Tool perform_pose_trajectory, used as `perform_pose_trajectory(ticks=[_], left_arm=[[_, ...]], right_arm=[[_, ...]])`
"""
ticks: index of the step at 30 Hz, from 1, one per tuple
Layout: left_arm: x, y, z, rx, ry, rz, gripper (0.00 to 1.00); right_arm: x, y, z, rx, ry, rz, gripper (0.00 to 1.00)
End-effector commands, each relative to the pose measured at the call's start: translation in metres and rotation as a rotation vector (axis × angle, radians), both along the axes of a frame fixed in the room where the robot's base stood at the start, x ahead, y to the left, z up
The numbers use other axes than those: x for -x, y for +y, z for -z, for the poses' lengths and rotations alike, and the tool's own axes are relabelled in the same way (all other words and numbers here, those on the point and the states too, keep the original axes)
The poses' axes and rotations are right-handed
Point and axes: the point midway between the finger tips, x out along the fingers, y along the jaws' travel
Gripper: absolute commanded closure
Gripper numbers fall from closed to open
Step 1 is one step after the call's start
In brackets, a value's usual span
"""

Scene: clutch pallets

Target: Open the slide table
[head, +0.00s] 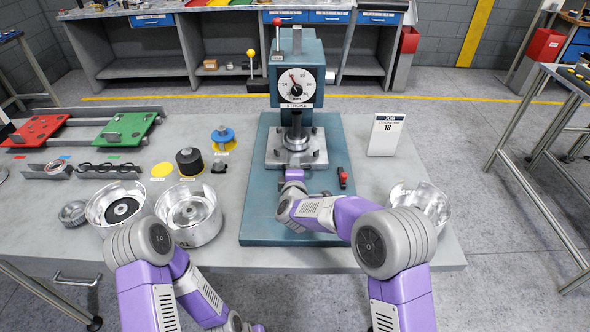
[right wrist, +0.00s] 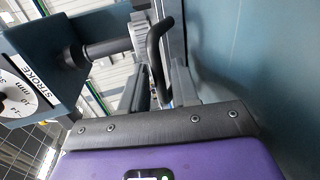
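The slide table (head: 276,158) is a silver plate on the teal base of the press (head: 297,80), under the ram. My right gripper (head: 294,174) is at its front edge, seen from behind in the head view and partly covered by my wrist. In the right wrist view its two fingers (right wrist: 158,92) stand apart. A dark bent handle (right wrist: 155,50) shows between and beyond the fingertips. I cannot tell whether they touch it. My left arm hangs at the lower left of the head view, and its gripper is not visible.
Silver bowl-like housings (head: 189,212) stand left of the base, and another (head: 420,203) stands at right beside my right arm. A red-handled part (head: 343,177) lies on the base. A job card (head: 385,134) stands right of the press. Red (head: 36,131) and green (head: 126,130) pallets lie at left.

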Motion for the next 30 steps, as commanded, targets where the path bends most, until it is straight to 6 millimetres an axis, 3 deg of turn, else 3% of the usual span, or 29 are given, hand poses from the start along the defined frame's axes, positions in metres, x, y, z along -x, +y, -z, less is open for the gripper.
perform_pose_trajectory(ticks=[11, 18, 30], left_arm=[[-0.0002, -0.0001, 0.0012, 0.000, 0.000, 0.000, 1.00], [-0.0002, -0.0001, 0.0012, 0.000, 0.000, 0.000, 1.00], [-0.0002, -0.0001, -0.0002, 0.000, 0.000, 0.000, 1.00]], right_arm=[[-0.0064, 0.0003, 0.0011, 0.000, 0.000, -0.001, 0.70], [-0.0064, 0.0002, 0.0009, 0.000, -0.001, 0.000, 1.00], [-0.0043, 0.0009, 0.0001, 0.001, -0.001, -0.002, 1.00]])
